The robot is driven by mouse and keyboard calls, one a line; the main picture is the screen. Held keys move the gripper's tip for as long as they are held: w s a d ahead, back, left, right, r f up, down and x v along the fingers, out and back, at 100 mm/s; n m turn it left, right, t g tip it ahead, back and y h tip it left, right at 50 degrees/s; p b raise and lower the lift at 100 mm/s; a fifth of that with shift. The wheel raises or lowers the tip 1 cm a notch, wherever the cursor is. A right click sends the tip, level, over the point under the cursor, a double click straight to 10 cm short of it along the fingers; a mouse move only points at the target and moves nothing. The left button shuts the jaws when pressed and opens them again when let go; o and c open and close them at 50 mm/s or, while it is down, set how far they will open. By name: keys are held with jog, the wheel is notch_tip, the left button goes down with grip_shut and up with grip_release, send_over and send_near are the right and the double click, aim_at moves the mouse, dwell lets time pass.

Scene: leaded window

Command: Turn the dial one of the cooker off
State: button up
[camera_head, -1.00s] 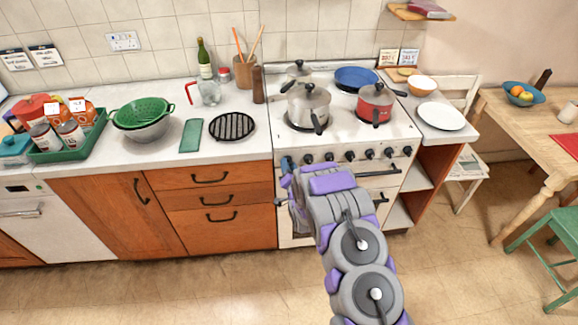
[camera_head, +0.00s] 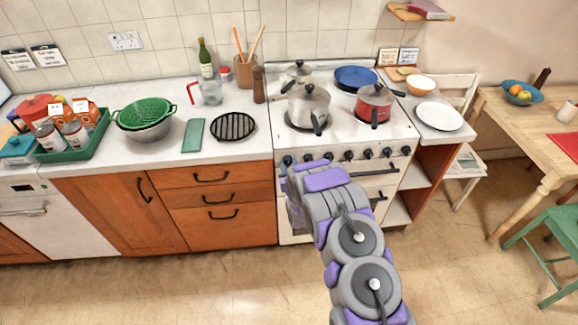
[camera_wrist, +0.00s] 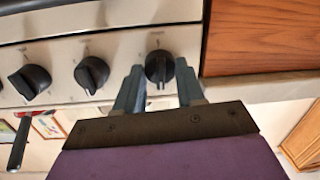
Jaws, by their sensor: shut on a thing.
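The cooker (camera_head: 340,140) is white, with a row of black dials along its front panel. In the wrist view, my gripper (camera_wrist: 160,76) has its two grey fingers on either side of the end dial (camera_wrist: 158,66), shut on it. This dial is beside the wooden cabinet, and its grip bar looks roughly upright in that view. Two neighbouring dials (camera_wrist: 91,73) and (camera_wrist: 31,81) have tilted grip bars. In the head view, my gripper (camera_head: 288,164) is at the left end of the dial row, and my arm largely hides the held dial.
A steel pot (camera_head: 309,106) and a red pan (camera_head: 374,103) stand on the hob, with a blue pan (camera_head: 356,77) behind. The oven handle (camera_head: 380,171) runs below the dials. Wooden drawers (camera_head: 209,198) adjoin the cooker's left side. The floor in front is clear.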

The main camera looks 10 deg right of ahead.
jog(key=shift+a+f+n, duration=0.1)
jog(key=shift+n, duration=0.4)
jog(key=o, duration=1)
jog(key=shift+o, duration=0.2)
jog(key=shift+s, duration=0.1)
jog(key=s+r+p, duration=0.1)
jog(key=s, duration=1.6)
jog(key=shift+d+r+p, duration=0.25)
jog(key=shift+d+p, duration=0.1)
